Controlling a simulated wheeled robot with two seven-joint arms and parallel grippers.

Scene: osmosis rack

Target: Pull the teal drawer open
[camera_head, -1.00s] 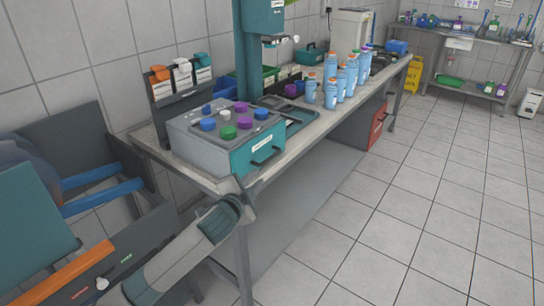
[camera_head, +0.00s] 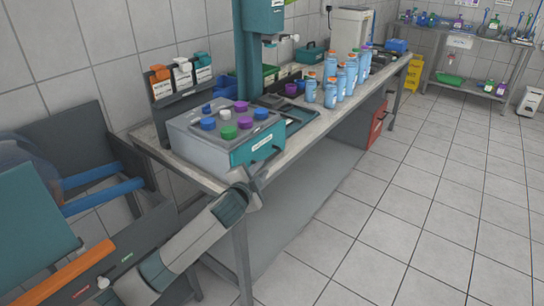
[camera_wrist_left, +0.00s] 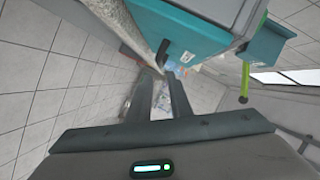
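The teal drawer (camera_head: 250,150) is the front of a grey box on the metal bench, and its front looks flush with the box. Its dark bar handle (camera_head: 272,152) faces the aisle. My left gripper (camera_head: 260,171) is just in front of and below the handle. In the left wrist view the teal front (camera_wrist_left: 190,30) fills the top, and the handle (camera_wrist_left: 163,52) lies just beyond the fingertips, roughly in line with the gap. The two fingers (camera_wrist_left: 162,80) are apart with nothing visible between them. I cannot tell whether they touch the handle. My right gripper is not in view.
Coloured knobs (camera_head: 228,131) sit on top of the box. Several blue bottles (camera_head: 341,84) stand farther along the bench (camera_head: 200,180). A teal stand (camera_head: 249,50) rises behind the box. The tiled floor (camera_head: 390,210) right of the bench is clear.

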